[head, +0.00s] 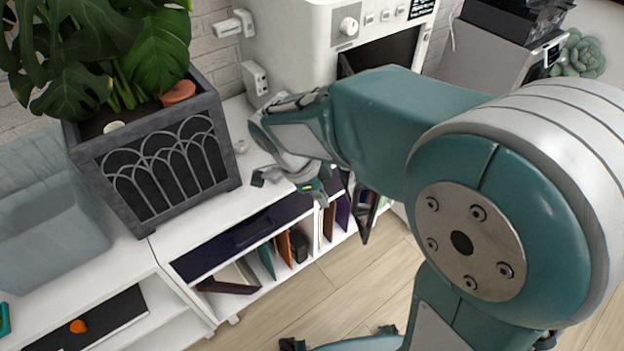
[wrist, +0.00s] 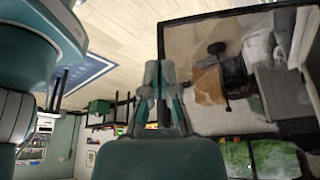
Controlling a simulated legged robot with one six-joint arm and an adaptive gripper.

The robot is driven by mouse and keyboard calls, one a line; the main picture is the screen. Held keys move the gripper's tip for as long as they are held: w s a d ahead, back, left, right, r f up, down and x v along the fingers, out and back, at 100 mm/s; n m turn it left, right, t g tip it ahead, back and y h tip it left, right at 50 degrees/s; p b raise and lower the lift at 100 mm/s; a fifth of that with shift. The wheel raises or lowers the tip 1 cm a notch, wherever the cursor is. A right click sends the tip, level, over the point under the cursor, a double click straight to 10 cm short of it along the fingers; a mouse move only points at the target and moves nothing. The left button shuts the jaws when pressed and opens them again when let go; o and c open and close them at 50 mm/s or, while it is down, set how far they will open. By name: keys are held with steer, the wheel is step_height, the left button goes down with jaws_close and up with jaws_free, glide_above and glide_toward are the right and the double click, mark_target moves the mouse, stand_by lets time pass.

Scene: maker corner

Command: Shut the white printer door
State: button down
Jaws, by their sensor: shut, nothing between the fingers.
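The white printer (head: 300,40) stands at the top of the head view, with a knob, buttons and a dark front opening. My arm hides much of its front. A dark-framed, see-through panel (wrist: 205,85), which looks like its door, fills the right of the wrist view. A dark pointed corner below my arm in the head view seems to belong to it. My gripper (wrist: 164,75) is shut and empty. In the wrist view its fingertips overlap the panel's left edge; I cannot tell whether they touch it. In the head view my arm partly hides the gripper.
A dark planter (head: 160,165) with a leafy plant stands left of the printer on the white shelf unit (head: 215,215). A translucent bin (head: 45,225) is at the far left. Folders fill the shelf below.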

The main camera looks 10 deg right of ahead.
steer(key=d, duration=0.4)
steer(key=shift+s, duration=0.2)
steer(key=shift+r, duration=0.1)
